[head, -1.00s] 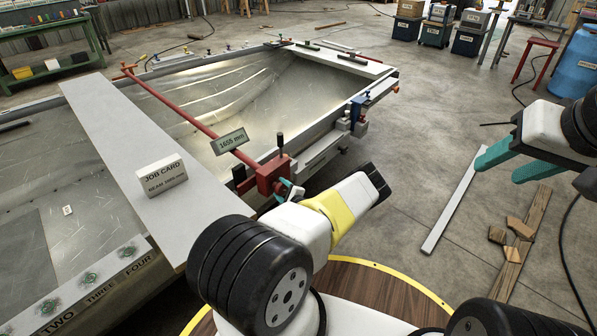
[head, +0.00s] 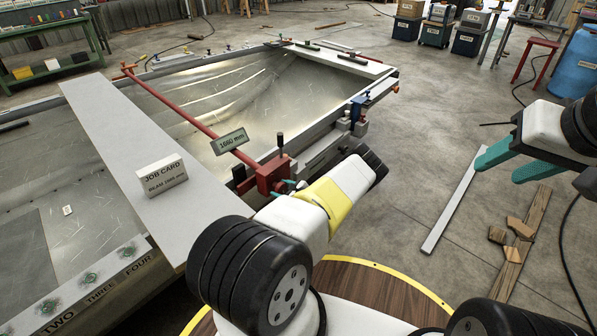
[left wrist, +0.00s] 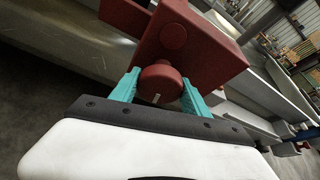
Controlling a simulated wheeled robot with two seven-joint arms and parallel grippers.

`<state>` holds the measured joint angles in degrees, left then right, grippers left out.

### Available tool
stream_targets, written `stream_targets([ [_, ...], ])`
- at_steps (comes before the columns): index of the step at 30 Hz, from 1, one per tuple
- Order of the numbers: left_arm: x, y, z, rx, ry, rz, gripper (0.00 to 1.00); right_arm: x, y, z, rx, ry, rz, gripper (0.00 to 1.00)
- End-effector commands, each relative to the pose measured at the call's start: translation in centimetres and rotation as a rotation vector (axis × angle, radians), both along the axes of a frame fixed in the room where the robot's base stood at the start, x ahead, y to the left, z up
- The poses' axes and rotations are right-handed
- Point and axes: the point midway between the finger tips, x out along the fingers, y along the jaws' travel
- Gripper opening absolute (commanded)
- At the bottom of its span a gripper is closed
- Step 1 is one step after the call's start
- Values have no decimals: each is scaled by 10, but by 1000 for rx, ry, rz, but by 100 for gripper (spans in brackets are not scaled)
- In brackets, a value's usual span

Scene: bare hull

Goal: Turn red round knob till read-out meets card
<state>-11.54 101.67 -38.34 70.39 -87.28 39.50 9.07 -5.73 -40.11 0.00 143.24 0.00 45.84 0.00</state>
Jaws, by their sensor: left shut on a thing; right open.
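The red round knob (left wrist: 160,82) sits on the red clamp block, between the teal fingers of my left gripper (left wrist: 158,88), which is shut on it. In the head view the red block (head: 272,176) is at the hull's near edge, with my left gripper (head: 282,190) mostly hidden behind my arm. The read-out (head: 230,141) on the red bar seems to show 1680 mm. The job card (head: 162,174) stands on the grey plank; its BEAM figure is too small to read surely. My right gripper (head: 505,165) is open and empty at the right.
A grey plank (head: 120,130) lies across the open hull (head: 240,100). A blue clamp (head: 357,112) sits on the hull rim right of the red block. A metal bar (head: 450,200) and wood pieces (head: 520,235) lie on the floor below my right gripper.

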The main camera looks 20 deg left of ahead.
Motion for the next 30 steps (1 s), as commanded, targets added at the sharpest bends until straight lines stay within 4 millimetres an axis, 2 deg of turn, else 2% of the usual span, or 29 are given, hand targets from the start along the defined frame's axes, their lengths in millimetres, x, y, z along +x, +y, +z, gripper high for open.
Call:
stream_targets([
  [18, 0, -1, -1, 161, 535, 0, 14, 0, 0, 0, 0, 0, 0, 47],
  [30, 0, -1, -1, 226, 743, -3, 14, 0, 0, 0, 0, 0, 0, 47],
])
